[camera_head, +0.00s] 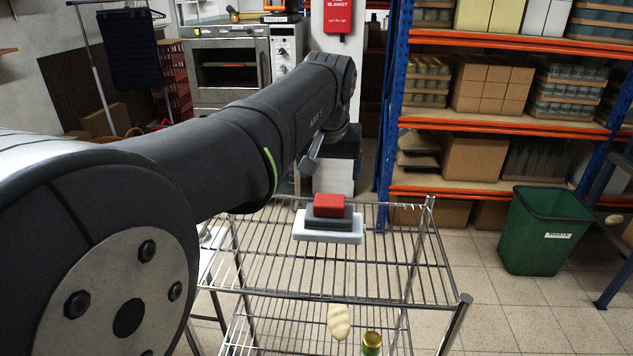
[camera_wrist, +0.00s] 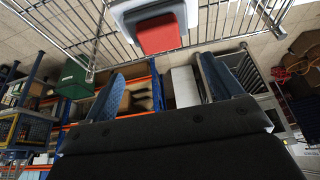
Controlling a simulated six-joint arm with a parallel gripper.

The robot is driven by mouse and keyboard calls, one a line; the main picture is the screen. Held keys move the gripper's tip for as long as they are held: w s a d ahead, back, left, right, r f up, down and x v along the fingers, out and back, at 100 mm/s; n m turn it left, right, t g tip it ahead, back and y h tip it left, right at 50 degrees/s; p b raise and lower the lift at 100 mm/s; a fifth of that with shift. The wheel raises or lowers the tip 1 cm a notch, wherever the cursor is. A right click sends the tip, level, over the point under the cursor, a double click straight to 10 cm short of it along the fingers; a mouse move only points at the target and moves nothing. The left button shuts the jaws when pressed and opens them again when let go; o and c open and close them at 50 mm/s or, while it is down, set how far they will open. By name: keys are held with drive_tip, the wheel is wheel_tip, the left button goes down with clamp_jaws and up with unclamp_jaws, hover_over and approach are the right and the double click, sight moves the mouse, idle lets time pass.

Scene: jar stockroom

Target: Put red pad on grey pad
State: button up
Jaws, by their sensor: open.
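The red pad (camera_head: 329,204) lies on top of the dark grey pad (camera_head: 326,221), near its middle. The grey pad rests on a pale, whitish block (camera_head: 310,236) on the wire rack. In the wrist view the red pad (camera_wrist: 160,33) shows at the top, with the grey pad (camera_wrist: 127,17) partly behind it. My gripper (camera_wrist: 164,82) is open and empty, its two blue-faced fingers wide apart. It is apart from the stack. In the head view my gripper (camera_head: 312,158) is above and behind the pads, partly hidden by my arm.
The wire rack (camera_head: 385,285) has free room around the stack. A pale lumpy object (camera_head: 339,322) and a gold-lidded jar (camera_head: 372,343) are on its lower shelf. A green bin (camera_head: 545,232) stands at right, beside blue-and-orange shelving (camera_head: 480,125) with boxes and jars.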

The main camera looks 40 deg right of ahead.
sight(329, 200)
drive_tip(key=shift+v, duration=1.2)
drive_tip(key=x, duration=1.2)
drive_tip(key=shift+f, duration=0.15)
wheel_tip(329, 200, up, 2)
drive_tip(key=shift+r, duration=0.9)
